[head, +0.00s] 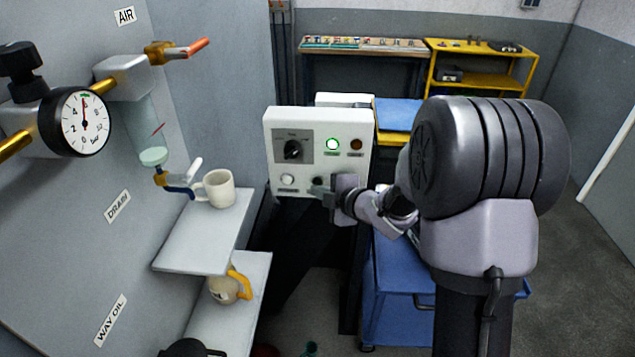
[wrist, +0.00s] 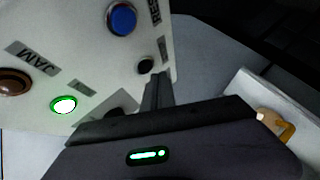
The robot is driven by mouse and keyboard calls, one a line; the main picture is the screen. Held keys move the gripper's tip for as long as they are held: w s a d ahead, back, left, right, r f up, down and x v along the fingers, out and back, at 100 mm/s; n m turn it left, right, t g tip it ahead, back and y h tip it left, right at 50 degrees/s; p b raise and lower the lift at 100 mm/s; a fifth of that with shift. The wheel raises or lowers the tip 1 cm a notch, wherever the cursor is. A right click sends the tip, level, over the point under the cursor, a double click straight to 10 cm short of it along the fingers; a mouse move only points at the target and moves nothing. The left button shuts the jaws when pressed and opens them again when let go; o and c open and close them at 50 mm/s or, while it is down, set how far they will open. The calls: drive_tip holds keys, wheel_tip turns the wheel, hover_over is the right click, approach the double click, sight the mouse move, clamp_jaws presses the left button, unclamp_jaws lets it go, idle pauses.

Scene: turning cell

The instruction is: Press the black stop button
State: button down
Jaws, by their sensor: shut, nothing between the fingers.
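The white control panel (head: 318,122) stands in the middle of the head view. The black button (wrist: 146,66) shows in the wrist view on the panel face, below the blue button (wrist: 121,18). In the head view the black button (head: 318,181) is a small dark spot at the panel's lower middle, partly hidden by my fingers. My gripper (head: 314,190) is shut and empty, in front of the panel's lower edge. In the wrist view the closed fingers (wrist: 156,84) end just beside the black button. I cannot tell whether they touch it.
The panel also has a rotary knob (head: 292,149), a lit green lamp (head: 332,144), an amber lamp (head: 356,145) and a white button (head: 287,180). A shelf with a mug (head: 219,188) is at left. A blue cart (head: 398,305) stands below my arm.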

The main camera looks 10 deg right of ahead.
drive_tip(key=shift+w, duration=0.1)
idle(0.3)
drive_tip(key=shift+w+d, duration=0.15)
drive_tip(key=shift+w, duration=0.15)
drive_tip(key=shift+w+d, duration=0.1)
drive_tip(key=shift+w, duration=0.25)
idle(0.5)
idle(0.4)
drive_tip(key=shift+s+a+b, duration=0.25)
drive_tip(key=shift+s+b, duration=0.15)
drive_tip(key=shift+s, duration=0.35)
drive_tip(key=s, duration=0.1)
drive_tip(key=s+a+b, duration=0.1)
drive_tip(key=s, duration=0.1)
drive_tip(key=s+b, duration=0.1)
drive_tip(key=shift+s+a, duration=0.25)
drive_tip(key=shift+s, duration=0.1)
